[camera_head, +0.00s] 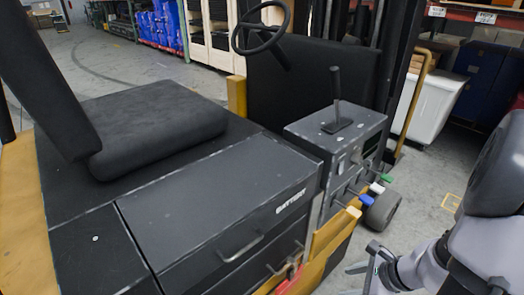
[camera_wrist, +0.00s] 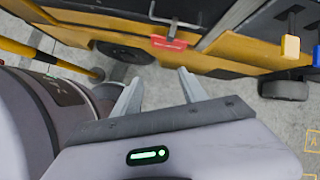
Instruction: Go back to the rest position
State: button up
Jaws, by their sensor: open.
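My gripper (camera_wrist: 160,88) is open and empty in the wrist view, its two grey fingers apart with bare floor between them. It also shows at the bottom of the head view (camera_head: 362,262), to the right of the forklift (camera_head: 225,200). The fingers touch nothing that I can see. My grey arm comes in from the right edge of the head view.
The forklift has a black seat (camera_head: 160,122), a steering wheel (camera_head: 262,28) and a dark battery cover (camera_head: 215,195). A red part (camera_wrist: 168,43) sits on its yellow side. A white bin (camera_head: 432,108) stands behind. Grey floor (camera_head: 425,205) is clear at right.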

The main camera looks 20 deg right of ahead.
jog(key=w+a+r+n+b, duration=0.1)
jog(key=w+a+r+n, duration=0.1)
jog(key=a+r+n, duration=0.4)
jog(key=w+a+r+n, duration=0.3)
jog(key=a+r+n, duration=0.2)
jog(key=a, duration=0.2)
jog(key=s+a+r+n+h+b, duration=0.1)
jog(key=s+a+r+n, duration=0.6)
jog(key=a+n, duration=0.4)
jog(key=shift+a+r, duration=0.3)
jog(key=shift+r, duration=0.45)
